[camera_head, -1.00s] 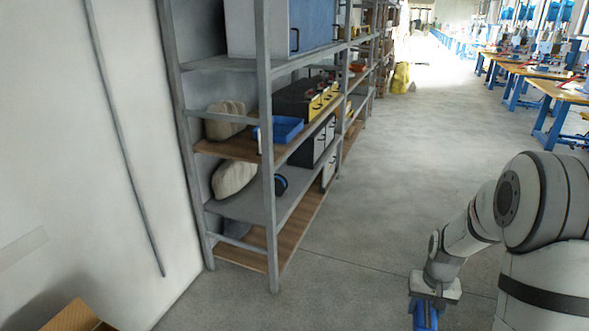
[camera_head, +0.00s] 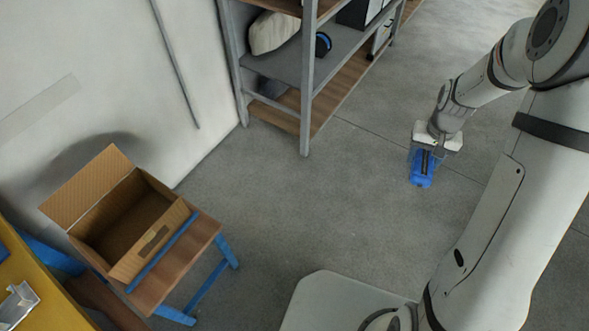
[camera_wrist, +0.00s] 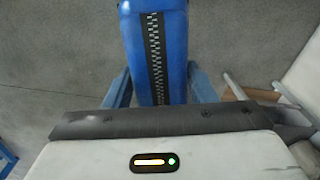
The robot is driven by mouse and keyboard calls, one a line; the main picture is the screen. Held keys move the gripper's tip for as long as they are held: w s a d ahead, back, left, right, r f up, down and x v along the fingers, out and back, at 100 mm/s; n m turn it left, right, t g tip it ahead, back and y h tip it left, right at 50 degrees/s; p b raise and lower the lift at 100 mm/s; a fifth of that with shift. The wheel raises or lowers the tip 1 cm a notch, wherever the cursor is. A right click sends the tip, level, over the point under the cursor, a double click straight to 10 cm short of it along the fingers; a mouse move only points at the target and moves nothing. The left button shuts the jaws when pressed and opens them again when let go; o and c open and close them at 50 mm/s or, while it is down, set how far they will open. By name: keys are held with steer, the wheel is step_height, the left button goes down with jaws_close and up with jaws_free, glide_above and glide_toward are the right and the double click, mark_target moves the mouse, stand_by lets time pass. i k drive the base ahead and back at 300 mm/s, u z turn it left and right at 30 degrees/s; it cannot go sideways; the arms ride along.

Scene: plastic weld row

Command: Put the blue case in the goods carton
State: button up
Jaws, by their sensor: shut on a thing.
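My gripper (camera_head: 422,160) is at the right of the head view, in the air over open floor. It is shut on the blue case (camera_head: 421,178), which hangs below it. In the wrist view the blue case (camera_wrist: 173,50) shows a dark strip with a checkered pattern down its middle, between my two blue fingers. The goods carton (camera_head: 128,217) is an open brown cardboard box at the lower left of the head view. It stands on a small wooden stool with blue legs, well apart from my gripper. Its inside looks empty as far as it shows.
The wooden stool (camera_head: 205,230) stands by the white wall. A yellow surface (camera_head: 30,275) fills the lower left corner. The grey floor between the rack and my base is clear.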

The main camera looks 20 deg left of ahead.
mark_target(141, 231)
steer(key=z, duration=0.3)
steer(key=i, duration=0.1)
steer(key=u, duration=2.95)
steer(key=i, duration=1)
steer(key=z, duration=0.15)
steer(key=k, duration=0.95)
steer(key=u, duration=0.15)
steer(key=i, duration=0.95)
steer(key=z, duration=0.05)
